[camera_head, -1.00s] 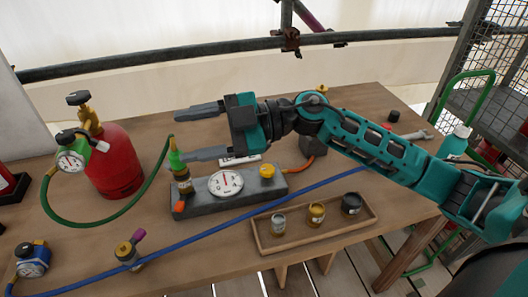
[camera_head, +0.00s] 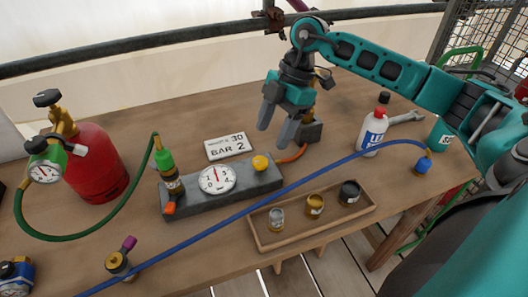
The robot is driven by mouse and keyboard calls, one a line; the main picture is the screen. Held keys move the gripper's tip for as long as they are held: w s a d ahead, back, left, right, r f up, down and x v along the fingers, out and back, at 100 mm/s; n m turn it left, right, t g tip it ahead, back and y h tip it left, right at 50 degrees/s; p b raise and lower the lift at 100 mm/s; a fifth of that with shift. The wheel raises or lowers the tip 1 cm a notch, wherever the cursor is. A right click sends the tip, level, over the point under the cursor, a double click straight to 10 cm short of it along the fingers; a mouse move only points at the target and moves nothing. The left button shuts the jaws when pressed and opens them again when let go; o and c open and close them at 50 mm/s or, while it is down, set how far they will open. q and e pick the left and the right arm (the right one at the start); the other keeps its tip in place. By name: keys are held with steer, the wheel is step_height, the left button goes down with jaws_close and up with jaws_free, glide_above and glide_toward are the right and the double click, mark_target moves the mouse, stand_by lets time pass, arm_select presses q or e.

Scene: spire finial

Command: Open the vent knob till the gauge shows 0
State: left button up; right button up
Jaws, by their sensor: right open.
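A grey block (camera_head: 237,191) on the bench carries a round white gauge (camera_head: 217,179). Its needle points roughly straight up, not at the low end of the scale; the exact figure is too small to read. A yellow knob (camera_head: 260,163) sits on the block's right end, and an orange knob (camera_head: 170,208) is at its left end. I cannot tell from any label which one is the vent knob. My right gripper (camera_head: 274,130) is open and empty, pointing down behind and above the yellow knob, apart from it. My left gripper is not in view.
A red cylinder (camera_head: 98,165) with a green hose stands left. A blue hose (camera_head: 330,179) crosses in front of the block. A wooden tray (camera_head: 292,238) with small jars is at front. A white bottle (camera_head: 372,130) stands right.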

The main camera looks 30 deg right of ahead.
mark_target(262, 159)
steer(key=x, duration=0.6)
steer(key=shift+a+f, duration=0.2)
steer(key=shift+f, duration=0.1)
steer(key=c, duration=1)
